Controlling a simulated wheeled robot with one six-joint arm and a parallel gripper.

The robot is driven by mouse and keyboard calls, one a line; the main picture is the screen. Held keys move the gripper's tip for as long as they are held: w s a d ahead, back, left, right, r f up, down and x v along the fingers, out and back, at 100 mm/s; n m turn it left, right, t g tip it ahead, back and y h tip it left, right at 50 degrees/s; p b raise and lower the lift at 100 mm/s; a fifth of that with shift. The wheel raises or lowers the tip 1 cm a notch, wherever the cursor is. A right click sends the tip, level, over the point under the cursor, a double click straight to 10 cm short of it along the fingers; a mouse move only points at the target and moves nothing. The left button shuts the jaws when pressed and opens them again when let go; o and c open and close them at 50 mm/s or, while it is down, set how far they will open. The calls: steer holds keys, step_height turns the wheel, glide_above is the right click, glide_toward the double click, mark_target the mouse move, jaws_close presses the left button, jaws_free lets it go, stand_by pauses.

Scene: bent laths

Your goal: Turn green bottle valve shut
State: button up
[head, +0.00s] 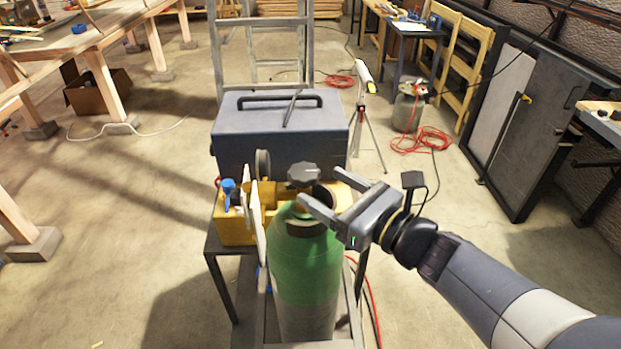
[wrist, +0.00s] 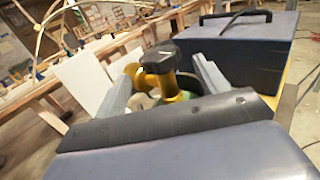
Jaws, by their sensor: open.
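The green bottle (head: 306,262) stands upright in the middle foreground of the head view, with a grey lower part. Its valve has a dark lobed handwheel (head: 303,174) on top. In the wrist view the black handwheel (wrist: 160,58) sits on a brass valve body (wrist: 166,84). My gripper (head: 332,190) is open and comes in from the right. In the head view its fingers point at the valve, just right of and around the handwheel's level. In the wrist view the fingers lie on either side of the valve; I cannot tell whether they touch it.
A blue-grey case (head: 280,130) with a black handle stands right behind the bottle. A yellow box (head: 236,228) and a blue-capped item (head: 229,187) are to its left. Red hoses (head: 420,139) lie on the floor farther back. The floor at left is mostly clear.

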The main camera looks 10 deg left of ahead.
mark_target(297, 172)
steer(key=shift+v, duration=1.55)
steer(key=shift+w+a, duration=0.1)
steer(key=x, duration=1)
steer(key=shift+w+a+p, duration=0.15)
steer(key=shift+a+p, duration=0.15)
steer(key=shift+p, duration=0.1)
